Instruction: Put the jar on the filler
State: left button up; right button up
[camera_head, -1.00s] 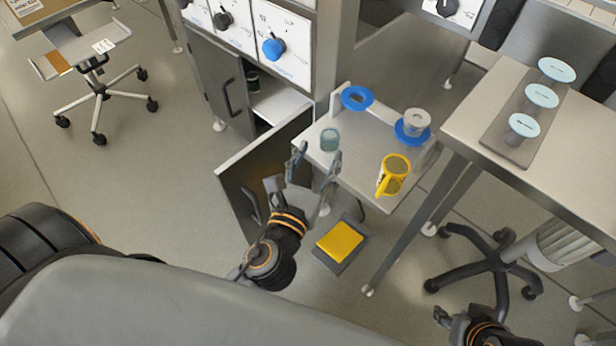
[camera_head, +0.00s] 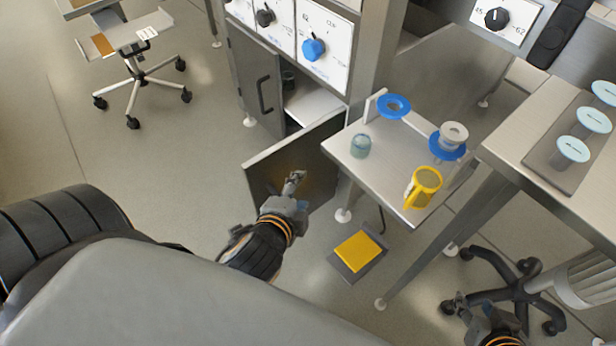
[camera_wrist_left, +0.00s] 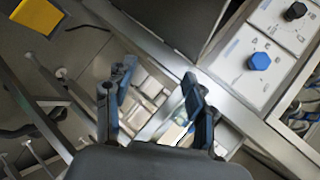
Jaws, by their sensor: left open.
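A small teal, see-through jar (camera_head: 360,146) stands upright on the left part of a low metal table in the head view. A blue ring (camera_head: 393,106) on an upright bracket and a grey spool-shaped part on a blue disc (camera_head: 447,146) are on the same table; I cannot tell which is the filler. My left gripper (camera_head: 293,183) is left of and below the jar, apart from it, in front of the open cabinet door. In the left wrist view its fingers (camera_wrist_left: 157,85) are spread and empty. My right gripper (camera_head: 463,303) is at the bottom right, its fingers unclear.
The open cabinet door (camera_head: 262,170) is close to my left arm. A yellow-topped pedal (camera_head: 357,251) lies on the floor. A taller bench (camera_head: 510,140) with several pale-topped discs is at right. An office chair (camera_head: 133,55) stands far left.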

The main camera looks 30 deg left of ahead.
pick_arm(q)
jog(key=shift+s+d+f+n+g+h, duration=0.55)
jog(key=shift+d+n+g+h, duration=0.1)
jog(key=shift+n, duration=1.2)
jog(key=shift+s+d+f+n+g+h, duration=0.4)
jog(key=shift+d+f+n+g+h, duration=0.2)
jog(key=shift+n, duration=1.2)
jog(key=shift+s+d+f+n+g+h, duration=0.55)
jog(key=shift+n+g, duration=0.1)
jog(key=shift+n, duration=1.2)
jog(key=shift+w, duration=0.1)
